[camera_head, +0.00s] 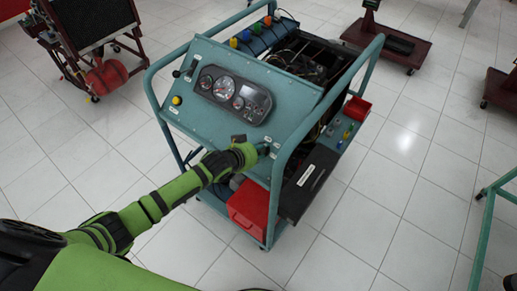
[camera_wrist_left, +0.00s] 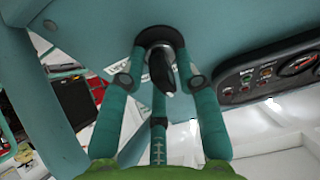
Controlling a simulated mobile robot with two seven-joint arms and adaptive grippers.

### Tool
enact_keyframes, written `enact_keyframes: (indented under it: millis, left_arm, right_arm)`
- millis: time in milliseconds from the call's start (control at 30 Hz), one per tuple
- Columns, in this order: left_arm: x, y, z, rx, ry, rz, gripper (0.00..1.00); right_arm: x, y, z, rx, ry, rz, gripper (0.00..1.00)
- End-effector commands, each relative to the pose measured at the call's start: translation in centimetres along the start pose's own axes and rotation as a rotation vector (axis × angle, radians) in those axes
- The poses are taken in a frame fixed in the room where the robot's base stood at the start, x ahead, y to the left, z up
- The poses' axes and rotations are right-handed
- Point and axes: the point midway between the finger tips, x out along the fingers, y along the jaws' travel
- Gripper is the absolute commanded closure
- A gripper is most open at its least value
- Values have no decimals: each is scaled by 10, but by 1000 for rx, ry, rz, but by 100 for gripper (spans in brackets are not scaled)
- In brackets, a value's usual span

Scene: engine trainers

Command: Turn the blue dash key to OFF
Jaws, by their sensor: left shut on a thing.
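My left gripper (camera_head: 262,150) reaches the lower right part of the teal dash panel (camera_head: 205,118) of the engine trainer. In the head view the gripper mostly hides the key. The OFF mark cannot be read. My right gripper is not in view.
A gauge cluster (camera_head: 234,93) and a yellow knob (camera_head: 176,100) sit on the panel. A teal tube frame (camera_head: 283,165) rises close right of my gripper. A red box (camera_head: 250,207) is below. Other trainers stand behind; the tiled floor at left is clear.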

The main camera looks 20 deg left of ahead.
Motion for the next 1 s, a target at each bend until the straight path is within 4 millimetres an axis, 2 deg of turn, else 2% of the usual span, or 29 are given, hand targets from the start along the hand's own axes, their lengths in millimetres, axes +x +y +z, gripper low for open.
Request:
enact_keyframes:
  millis: [133,167,500,633,767,1000]
  left_arm:
    - [0,1,-1,-1,2,3,100]
    - [0,1,-1,-1,2,3,56]
    - [0,0,-1,0,2,2,56]
    - [-7,0,0,0,1,1,56]
    - [-24,0,1,1,0,2,56]
    - [-70,1,0,1,1,3,56]
  right_arm:
    - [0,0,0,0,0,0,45]
    - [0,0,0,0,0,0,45]
    - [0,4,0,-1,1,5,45]
    - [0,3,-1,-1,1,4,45]
    - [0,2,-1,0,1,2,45]
    - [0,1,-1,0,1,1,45]
